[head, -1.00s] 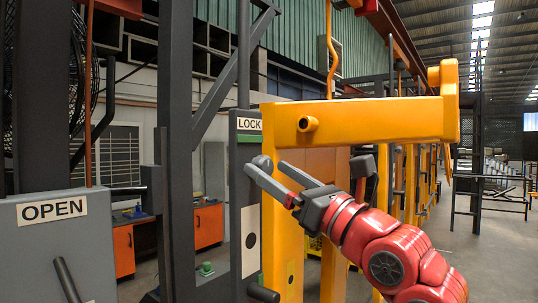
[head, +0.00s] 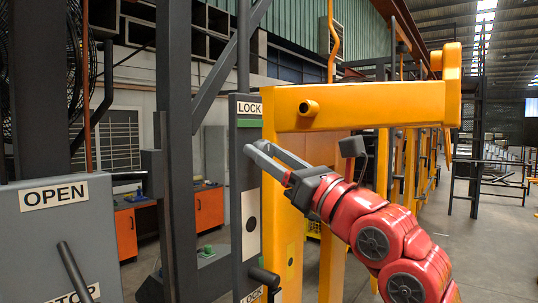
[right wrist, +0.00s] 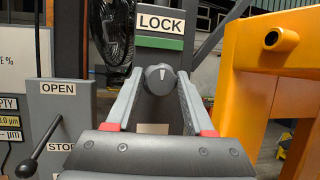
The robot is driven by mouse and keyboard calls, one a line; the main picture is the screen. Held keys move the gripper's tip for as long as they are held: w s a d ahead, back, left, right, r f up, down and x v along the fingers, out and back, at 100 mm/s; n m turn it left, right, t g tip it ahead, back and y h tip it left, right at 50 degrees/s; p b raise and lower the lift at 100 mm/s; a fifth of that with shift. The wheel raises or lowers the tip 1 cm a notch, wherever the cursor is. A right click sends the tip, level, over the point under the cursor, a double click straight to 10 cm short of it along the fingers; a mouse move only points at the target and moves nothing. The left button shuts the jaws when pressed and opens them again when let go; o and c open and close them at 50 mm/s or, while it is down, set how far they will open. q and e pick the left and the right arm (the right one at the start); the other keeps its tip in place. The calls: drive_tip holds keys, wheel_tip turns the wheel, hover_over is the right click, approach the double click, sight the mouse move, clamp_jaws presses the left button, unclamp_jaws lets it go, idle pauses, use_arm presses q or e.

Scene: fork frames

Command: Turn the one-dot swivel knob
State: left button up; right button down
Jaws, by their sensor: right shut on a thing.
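The swivel knob (right wrist: 160,78) is a dark grey round knob with a light mark at its top, on the dark panel below the LOCK label. In the wrist view my right gripper (right wrist: 159,82) has one fingertip on each side of it and is shut on it. In the head view the right gripper (head: 262,150) reaches the panel face from the right, and its fingers hide most of the knob. A white plate with one black dot (head: 251,222) is on the panel below the knob. My left gripper is not in view.
A yellow frame (head: 380,107) with a short stub stands just right of the panel, close to my right arm. A grey OPEN box (head: 90,240) with a dark lever (head: 75,270) is at the left. Another dark handle (head: 264,277) sticks out lower on the panel.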

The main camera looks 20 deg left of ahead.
drive_tip(key=m+t+h+b, duration=0.1)
drive_tip(key=m+b, duration=0.2)
drive_tip(key=m+t+h+b, duration=0.1)
drive_tip(key=m+b, duration=0.2)
drive_tip(key=shift+s, duration=0.15)
drive_tip(key=shift+r+m+t+h, duration=0.25)
drive_tip(key=shift+m+t+h, duration=0.25)
drive_tip(key=shift+m, duration=0.7)
drive_tip(key=shift+r+m+h+p, duration=0.1)
drive_tip(key=shift+m+h+p, duration=0.5)
drive_tip(key=shift+m+p, duration=0.5)
drive_tip(key=m+h+p, duration=0.1)
drive_tip(key=m+p, duration=0.2)
drive_tip(key=m+h+p, duration=0.2)
drive_tip(key=m+p, duration=0.2)
drive_tip(key=shift+r+g, duration=0.1)
drive_tip(key=shift+g, duration=0.3)
drive_tip(key=shift+f+m+g+h+p, duration=0.15)
drive_tip(key=shift+m+g+p, duration=0.1)
drive_tip(key=shift+m+p, duration=0.45)
drive_tip(key=shift+f+m+g+h+p, duration=0.15)
drive_tip(key=shift+m+g+p, duration=0.1)
drive_tip(key=shift+m+p, duration=0.45)
